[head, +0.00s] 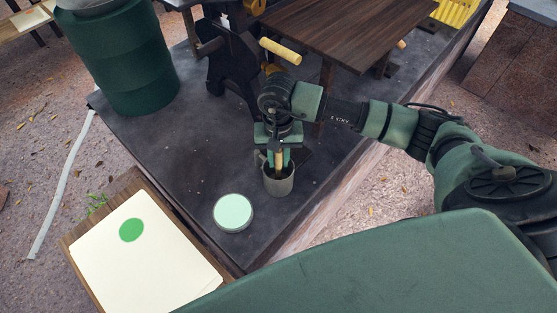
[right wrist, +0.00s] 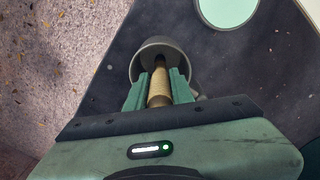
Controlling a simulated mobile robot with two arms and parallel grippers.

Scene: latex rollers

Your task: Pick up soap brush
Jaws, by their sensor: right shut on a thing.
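The soap brush shows as a tan wooden handle (head: 279,159) standing in a dark grey cup (head: 279,184) on the dark platform. My right gripper (head: 278,164) points down over the cup and is shut on the handle. In the right wrist view the handle (right wrist: 159,87) lies between the two green fingers (right wrist: 158,90), and its far end goes into the cup (right wrist: 160,52). The brush's lower end is hidden in the cup. My left gripper is not in view.
A round tin with a pale green top (head: 233,211) stands left of the cup. A dark machine (head: 232,62) with a yellow handle and a brown wooden board (head: 345,30) are behind. A green barrel (head: 118,55) stands back left. A board with cream sheets (head: 140,255) is front left.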

